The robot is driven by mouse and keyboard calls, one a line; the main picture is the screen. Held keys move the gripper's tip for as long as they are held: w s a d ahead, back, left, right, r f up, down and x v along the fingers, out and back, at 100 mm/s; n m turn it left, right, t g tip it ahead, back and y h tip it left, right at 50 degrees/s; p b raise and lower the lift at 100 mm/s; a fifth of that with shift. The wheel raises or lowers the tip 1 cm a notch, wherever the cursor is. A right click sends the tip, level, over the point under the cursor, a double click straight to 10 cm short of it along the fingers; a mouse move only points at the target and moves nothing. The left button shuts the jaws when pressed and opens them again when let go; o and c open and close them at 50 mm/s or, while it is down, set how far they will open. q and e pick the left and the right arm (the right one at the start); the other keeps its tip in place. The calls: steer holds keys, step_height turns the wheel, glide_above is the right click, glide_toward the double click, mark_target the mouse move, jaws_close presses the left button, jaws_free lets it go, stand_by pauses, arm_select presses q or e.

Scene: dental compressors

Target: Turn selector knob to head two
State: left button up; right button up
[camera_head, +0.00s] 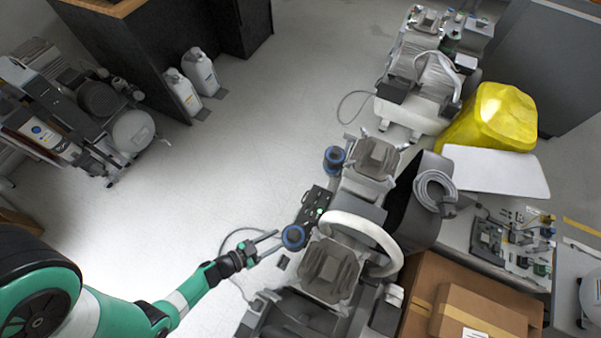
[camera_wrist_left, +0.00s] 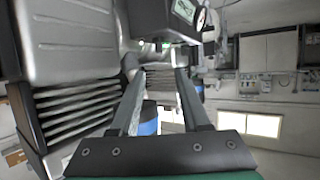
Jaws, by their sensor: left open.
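A dental compressor unit with two grey ribbed heads, one at the back (camera_head: 375,158) and one at the front (camera_head: 328,268), stands right of centre in the head view. A dark control panel (camera_head: 312,203) with small lights is on its left side. I cannot single out the selector knob. My left gripper (camera_head: 278,242) is open beside a blue-ringed round part (camera_head: 293,237), just left of the front head. In the left wrist view the open fingers (camera_wrist_left: 160,74) point forward, with a blue part (camera_wrist_left: 148,125) visible between them. The panel (camera_wrist_left: 165,20) and a gauge (camera_wrist_left: 200,19) appear above.
A white curved hose (camera_head: 365,235) arches over the unit. Cardboard boxes (camera_head: 470,305) stand at the lower right, and a yellow bag (camera_head: 495,118) lies behind. Another machine (camera_head: 80,115) and white bottles (camera_head: 200,72) are at the left. The floor left of the unit is mostly clear.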

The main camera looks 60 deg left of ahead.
mark_target(303, 226)
arm_select(q)
steer(key=b+x, duration=0.6)
steer(key=x, duration=0.4)
steer(key=shift+w+f, duration=0.15)
steer(key=shift+f, duration=0.15)
steer(key=shift+w, duration=0.3)
jaws_close()
